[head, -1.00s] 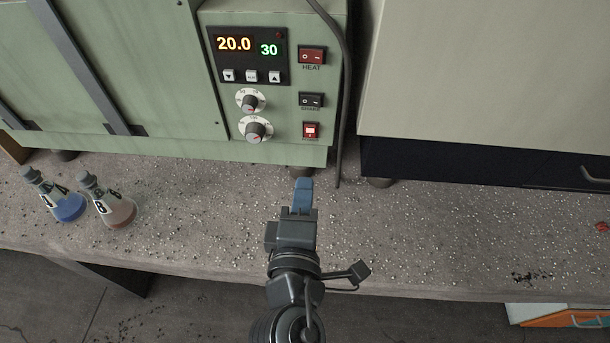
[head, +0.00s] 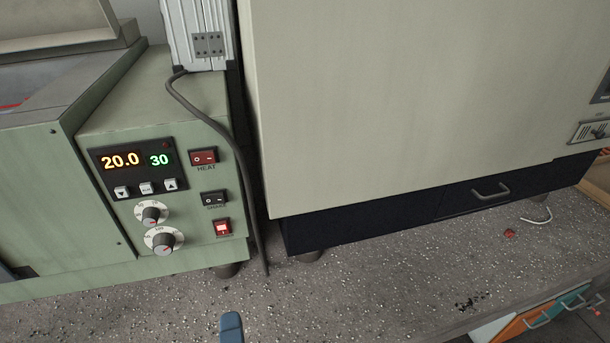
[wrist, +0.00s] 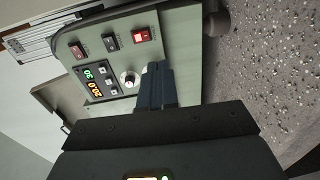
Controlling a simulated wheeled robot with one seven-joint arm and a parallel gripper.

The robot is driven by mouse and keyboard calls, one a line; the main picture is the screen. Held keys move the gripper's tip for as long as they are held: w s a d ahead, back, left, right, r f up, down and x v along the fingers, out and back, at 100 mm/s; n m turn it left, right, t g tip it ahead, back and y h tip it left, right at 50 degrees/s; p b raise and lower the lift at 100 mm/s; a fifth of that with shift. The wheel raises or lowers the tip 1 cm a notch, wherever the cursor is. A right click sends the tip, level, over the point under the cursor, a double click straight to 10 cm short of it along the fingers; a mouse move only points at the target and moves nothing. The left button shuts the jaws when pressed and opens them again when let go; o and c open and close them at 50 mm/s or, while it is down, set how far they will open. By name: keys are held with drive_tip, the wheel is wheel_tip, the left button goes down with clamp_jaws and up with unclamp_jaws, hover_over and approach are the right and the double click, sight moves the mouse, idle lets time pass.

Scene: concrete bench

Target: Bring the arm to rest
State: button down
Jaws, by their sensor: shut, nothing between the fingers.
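My gripper (head: 231,327) shows only as blue fingertips at the bottom edge of the head view, over the bench. In the wrist view my gripper (wrist: 155,85) has its two blue fingers together with nothing between them, in front of the green machine's control panel (wrist: 105,70). The fingers overlap part of the panel in that view; I cannot tell the exact gap. In the head view the green machine (head: 165,200) reads 20.0 and 30, and its lowest red switch (head: 222,227) is lit. The rest of my arm is out of the head view.
A large cream cabinet (head: 400,100) with a dark base stands right of the green machine. A black cable (head: 245,170) hangs between them. The concrete bench (head: 370,290) in front is mostly clear, with a small red item (head: 509,233) and a pale hook-shaped item (head: 538,217).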

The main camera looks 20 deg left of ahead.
drive_tip(key=s+d+f+m+g+h, duration=0.1)
drive_tip(key=s+d+f+m, duration=0.3)
drive_tip(key=d, duration=0.8)
drive_tip(key=s+d+f+m+h, duration=0.25)
drive_tip(key=d+m, duration=0.25)
drive_tip(key=d, duration=0.7)
drive_tip(key=s+d+r+m+h, duration=0.2)
drive_tip(key=s+d+r+m, duration=0.2)
drive_tip(key=s+d+m, duration=0.2)
drive_tip(key=s+d+r+m+t+h, duration=0.1)
drive_tip(key=s+d+r+m+h, duration=0.2)
drive_tip(key=s+d+r+m, duration=0.2)
drive_tip(key=s+d+m, duration=0.2)
drive_tip(key=s+m, duration=0.1)
drive_tip(key=m, duration=0.1)
drive_tip(key=shift+d+r, duration=0.25)
drive_tip(key=shift+d, duration=0.05)
drive_tip(key=shift+w, duration=0.1)
